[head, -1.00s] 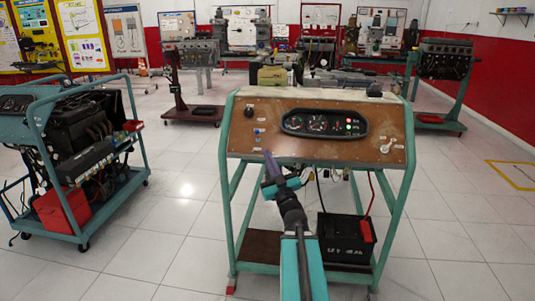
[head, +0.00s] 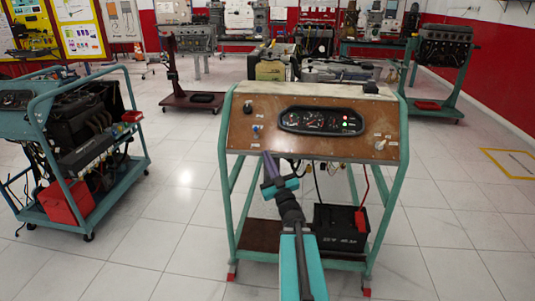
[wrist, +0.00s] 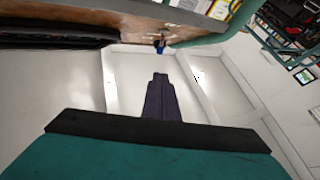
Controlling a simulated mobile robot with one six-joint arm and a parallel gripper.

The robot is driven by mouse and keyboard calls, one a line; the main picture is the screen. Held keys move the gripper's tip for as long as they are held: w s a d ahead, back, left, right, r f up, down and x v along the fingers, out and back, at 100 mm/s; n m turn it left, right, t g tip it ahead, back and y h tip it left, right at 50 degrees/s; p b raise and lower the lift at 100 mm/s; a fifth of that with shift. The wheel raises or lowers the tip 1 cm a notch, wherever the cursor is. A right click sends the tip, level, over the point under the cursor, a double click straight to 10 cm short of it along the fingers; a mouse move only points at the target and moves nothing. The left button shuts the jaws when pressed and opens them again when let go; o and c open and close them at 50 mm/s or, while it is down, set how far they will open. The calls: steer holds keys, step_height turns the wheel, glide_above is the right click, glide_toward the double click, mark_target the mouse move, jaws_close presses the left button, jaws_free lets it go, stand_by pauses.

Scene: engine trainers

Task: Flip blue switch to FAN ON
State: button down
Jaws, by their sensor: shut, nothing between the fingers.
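The blue switch (head: 256,130) is small and sits on the left part of the brown panel (head: 345,148) of the teal-framed trainer. Its lever position and label are too small to read. My gripper (head: 267,155) is shut and empty. In the head view its purple fingers point up, just below and right of the switch, by the panel's lower edge. In the wrist view the blue switch (wrist: 160,46) stands out from the panel, straight beyond the shut fingertips (wrist: 158,77). A clear gap shows between them.
A gauge cluster (head: 321,121) with red and green lights is mid-panel. A black knob (head: 248,108) sits above the switch, and a key switch (head: 380,145) is at right. A black battery (head: 340,228) stands on the lower shelf.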

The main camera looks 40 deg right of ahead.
steer(key=shift+s+a+r+p, duration=0.15)
steer(key=shift+s+p, duration=0.35)
steer(key=shift+p, duration=1.3)
steer(key=shift+p+v, duration=0.55)
steer(key=shift+v, duration=0.75)
steer(key=shift+a+r, duration=0.1)
steer(key=shift+r, duration=0.1)
